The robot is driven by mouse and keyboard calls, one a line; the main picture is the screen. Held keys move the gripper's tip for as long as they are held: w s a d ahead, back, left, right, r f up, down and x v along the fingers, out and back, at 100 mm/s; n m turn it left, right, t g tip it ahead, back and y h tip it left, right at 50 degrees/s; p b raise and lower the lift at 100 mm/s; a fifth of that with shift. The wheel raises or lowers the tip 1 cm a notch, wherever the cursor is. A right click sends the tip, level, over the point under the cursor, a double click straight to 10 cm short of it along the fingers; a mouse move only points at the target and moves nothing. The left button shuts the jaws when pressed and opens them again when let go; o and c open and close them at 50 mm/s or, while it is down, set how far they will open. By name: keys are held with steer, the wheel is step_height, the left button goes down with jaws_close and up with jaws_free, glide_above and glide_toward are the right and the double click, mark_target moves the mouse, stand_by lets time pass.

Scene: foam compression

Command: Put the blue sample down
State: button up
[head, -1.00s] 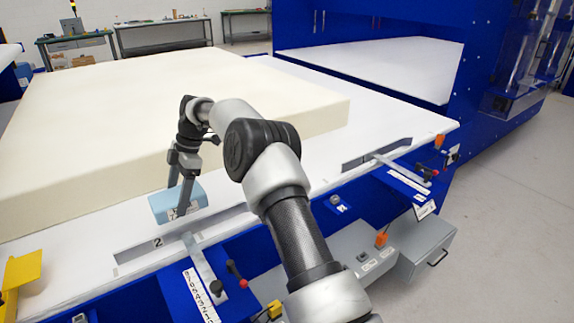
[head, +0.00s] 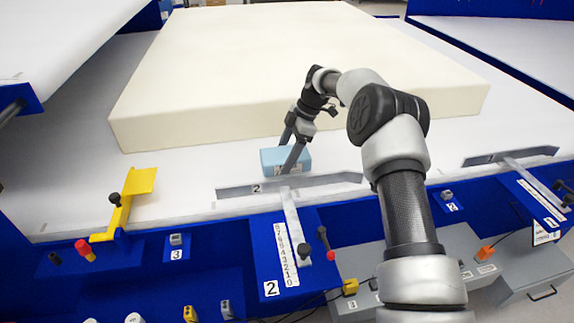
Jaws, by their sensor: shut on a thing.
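The blue sample (head: 270,158) is a small light-blue block in the head view. It is on or just above the white table (head: 190,165), between the big cream foam block and the grey strip marked 2; I cannot tell if it touches the surface. My gripper (head: 289,160) comes down from above and is shut on the blue sample. One finger passes in front of the sample's near face and partly hides a label there. The far finger is mostly hidden behind the sample.
The large cream foam block (head: 300,70) lies just behind the sample. The grey strip (head: 235,192) and a scale plate (head: 284,255) are in front. A yellow bracket (head: 130,200) stands to the left. White table surface is clear between bracket and sample.

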steer(key=shift+f, duration=1.85)
steer(key=shift+f, duration=0.1)
steer(key=o, duration=0.8)
